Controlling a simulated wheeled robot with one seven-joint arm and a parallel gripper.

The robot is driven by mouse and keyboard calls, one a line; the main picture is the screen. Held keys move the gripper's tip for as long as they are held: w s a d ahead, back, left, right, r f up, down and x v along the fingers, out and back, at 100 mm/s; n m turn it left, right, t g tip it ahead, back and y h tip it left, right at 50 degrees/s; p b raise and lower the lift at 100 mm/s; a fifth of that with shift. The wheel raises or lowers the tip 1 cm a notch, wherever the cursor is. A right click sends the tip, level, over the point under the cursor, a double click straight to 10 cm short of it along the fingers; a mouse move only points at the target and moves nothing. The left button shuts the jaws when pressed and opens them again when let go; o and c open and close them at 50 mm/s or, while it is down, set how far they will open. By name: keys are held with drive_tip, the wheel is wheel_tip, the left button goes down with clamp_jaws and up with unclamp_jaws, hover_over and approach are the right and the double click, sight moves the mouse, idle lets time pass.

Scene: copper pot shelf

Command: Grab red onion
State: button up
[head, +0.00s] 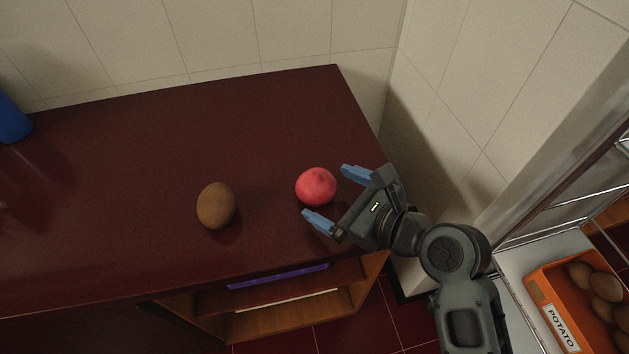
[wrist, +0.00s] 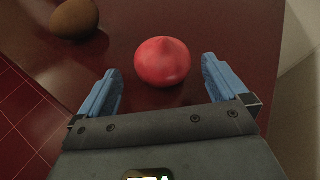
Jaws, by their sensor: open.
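The red onion (head: 316,187) is a round, pinkish-red bulb resting on the dark red counter (head: 270,120), near its right end. In the wrist view the onion (wrist: 162,61) lies ahead of the gap between my fingers, centred between them. My gripper (head: 331,196) comes from the right with its two blue fingers spread apart, one on the far side and one on the near side of the onion. In the wrist view my gripper (wrist: 160,88) is open and empty. The fingers do not appear to touch the onion.
A brown potato-like item (head: 216,206) sits left of the onion; it also shows in the wrist view (wrist: 75,18). A blue object (head: 12,120) stands at the far left. Tiled walls border the counter behind and right. An orange potato crate (head: 545,300) stands lower right.

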sight(317, 185)
drive_tip(key=x, duration=0.5)
drive_tip(key=shift+w+r, duration=0.1)
drive_tip(key=shift+r, duration=0.05)
drive_tip(key=shift+c, duration=0.2)
drive_tip(key=c, duration=1)
drive_tip(key=shift+r, duration=0.1)
